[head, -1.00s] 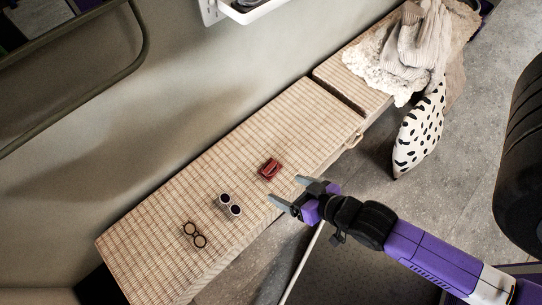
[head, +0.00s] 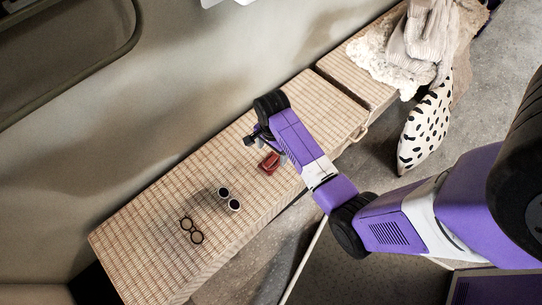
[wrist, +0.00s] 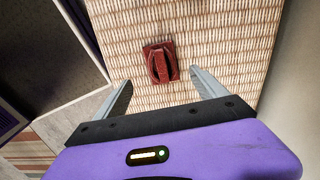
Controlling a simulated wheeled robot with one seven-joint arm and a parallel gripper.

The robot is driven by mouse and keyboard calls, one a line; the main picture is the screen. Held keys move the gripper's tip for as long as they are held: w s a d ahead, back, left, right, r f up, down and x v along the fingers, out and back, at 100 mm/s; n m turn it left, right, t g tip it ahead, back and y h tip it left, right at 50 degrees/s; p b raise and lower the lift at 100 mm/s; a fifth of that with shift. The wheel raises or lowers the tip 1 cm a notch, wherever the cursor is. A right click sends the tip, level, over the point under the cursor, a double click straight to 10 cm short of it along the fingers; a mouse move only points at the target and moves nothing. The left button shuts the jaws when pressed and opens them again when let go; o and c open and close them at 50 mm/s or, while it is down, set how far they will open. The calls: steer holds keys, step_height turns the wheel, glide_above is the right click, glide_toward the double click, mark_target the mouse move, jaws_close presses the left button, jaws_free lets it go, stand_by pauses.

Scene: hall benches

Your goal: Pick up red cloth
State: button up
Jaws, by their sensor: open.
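The red cloth (head: 269,163) is a small folded dark red piece lying on the woven bench top (head: 150,225). In the wrist view the red cloth (wrist: 160,62) lies ahead of the two fingertips, roughly centred between them, with bench weave showing around it. My gripper (wrist: 162,88) is open and empty there, its grey fingers spread to either side. In the head view my gripper (head: 266,147) is over the bench beside the cloth, partly hidden by my own wrist and arm. I cannot tell its exact height above the bench.
White-rimmed sunglasses (head: 229,199) and dark round glasses (head: 191,231) lie on the bench to the left of the cloth. A spotted cushion (head: 425,125) and pale knit fabric (head: 425,40) are at the bench's far end. A wall runs behind the bench.

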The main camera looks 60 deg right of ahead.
mark_target(271, 160)
steer(key=f+b, duration=0.1)
steer(key=f, duration=0.2)
steer(key=f+b, duration=0.1)
steer(key=f, duration=0.3)
steer(key=shift+w+f, duration=0.2)
steer(key=shift+f, duration=0.05)
steer(key=c, duration=1.4)
